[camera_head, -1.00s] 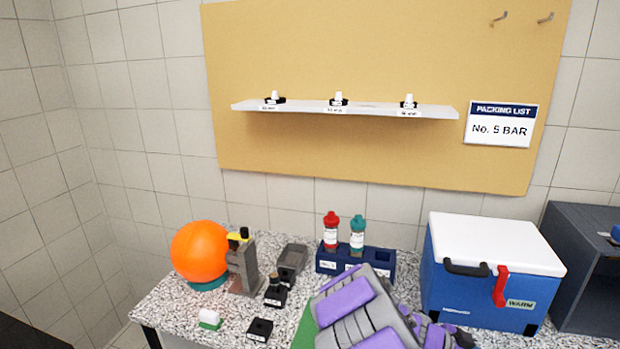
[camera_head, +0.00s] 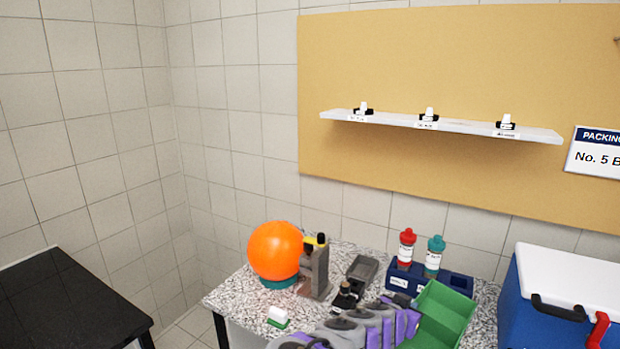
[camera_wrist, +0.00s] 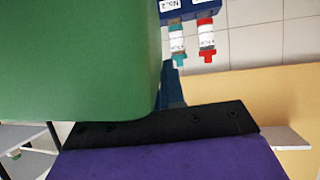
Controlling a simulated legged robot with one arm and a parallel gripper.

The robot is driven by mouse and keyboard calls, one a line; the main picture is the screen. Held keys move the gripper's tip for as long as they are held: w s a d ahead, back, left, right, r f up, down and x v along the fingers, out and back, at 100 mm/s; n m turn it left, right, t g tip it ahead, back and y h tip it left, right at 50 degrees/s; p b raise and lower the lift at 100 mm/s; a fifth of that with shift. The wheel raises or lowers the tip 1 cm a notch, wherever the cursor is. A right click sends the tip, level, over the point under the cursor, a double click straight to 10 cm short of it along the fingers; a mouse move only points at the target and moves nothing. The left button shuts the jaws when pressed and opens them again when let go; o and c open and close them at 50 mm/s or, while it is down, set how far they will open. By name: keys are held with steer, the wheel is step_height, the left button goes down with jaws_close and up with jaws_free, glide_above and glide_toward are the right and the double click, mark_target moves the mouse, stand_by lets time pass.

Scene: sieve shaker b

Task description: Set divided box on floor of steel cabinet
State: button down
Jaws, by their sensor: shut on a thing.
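The green divided box (camera_head: 452,297) is at the lower right of the head view, above the speckled bench. Its open top and inner walls show; its lower part is cut off by the frame. My gripper (camera_head: 402,322), purple and grey, is shut on the box's left side. In the wrist view the box (camera_wrist: 80,60) fills the upper left, against the black finger of my gripper (camera_wrist: 165,122). I cannot make out the steel cabinet in the current views.
The speckled bench (camera_head: 236,290) carries an orange ball (camera_head: 274,250), a grey device (camera_head: 314,270), a blue rack (camera_head: 403,281) with red and teal bottles, and a blue cooler (camera_head: 540,310) at right. A black table (camera_head: 65,305) stands at left, with a gap between it and the bench.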

steer(key=w+a+r+n+t+y, duration=0.35)
steer(key=a+r, duration=0.25)
steer(key=a, duration=0.4)
step_height(320, 180, down, 13)
steer(key=w+a+n+y, duration=0.1)
steer(key=w+n+y, duration=0.1)
steer(key=n+y, duration=0.3)
steer(key=shift+v, duration=2.95)
